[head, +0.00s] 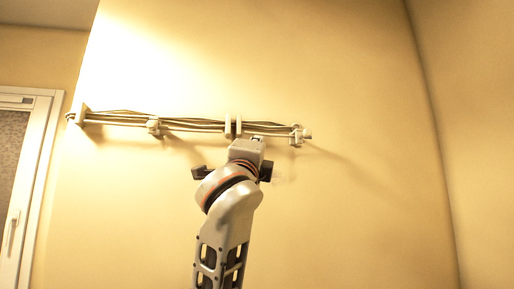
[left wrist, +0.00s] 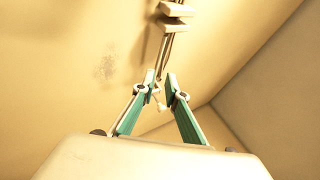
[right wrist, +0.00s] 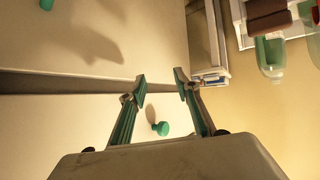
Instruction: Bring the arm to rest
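My left arm (head: 232,205) rises from the bottom middle of the head view toward the wall. Its gripper body (head: 246,150) is just below the wall rack, and its fingers cannot be made out there. In the left wrist view the left gripper (left wrist: 160,75) has its two green-sided fingers apart, with a narrow gap between the tips. The rack shows beyond that gap; nothing is clearly held. In the right wrist view my right gripper (right wrist: 161,76) is open and empty, in front of pale cabinet fronts. The right arm is not visible in the head view.
A rack (head: 190,123) of long thin rods with pale brackets runs along the wall close above my left gripper. A white-framed door (head: 25,190) is at the left. The right wrist view shows a green knob (right wrist: 161,128) and a bottle (right wrist: 270,58) at upper right.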

